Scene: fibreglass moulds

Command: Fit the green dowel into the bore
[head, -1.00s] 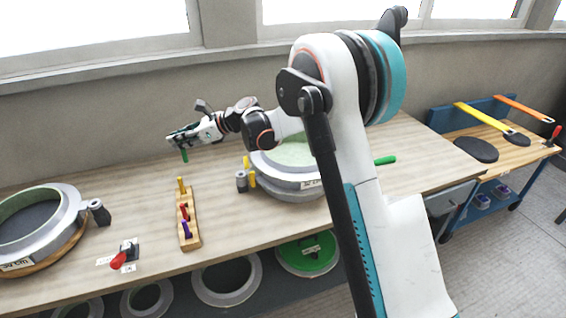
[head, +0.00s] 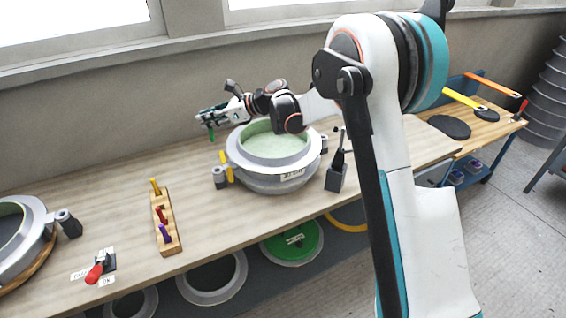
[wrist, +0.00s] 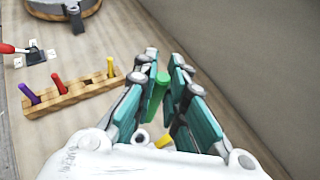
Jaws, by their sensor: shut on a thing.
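The green dowel (wrist: 154,95) is held between the fingers of my gripper (wrist: 162,92) in the wrist view. In the head view my gripper (head: 208,118) is above the bench, just left of the middle mould (head: 272,178). The green dowel (head: 211,133) hangs down from its jaws, clear of the bench. A grey lug (head: 220,178) sits on the mould's left side, below and slightly right of the dowel, with yellow pieces beside it. Part of a round lug and a yellow piece (wrist: 164,142) show beneath the gripper in the wrist view.
A wooden rack (head: 172,247) holds yellow, red and purple pegs; an empty hole shows between yellow and red in the wrist view. A red-handled lever (head: 95,272) and another mould (head: 35,212) lie left. A black toggle stand (head: 337,178) is right of the middle mould.

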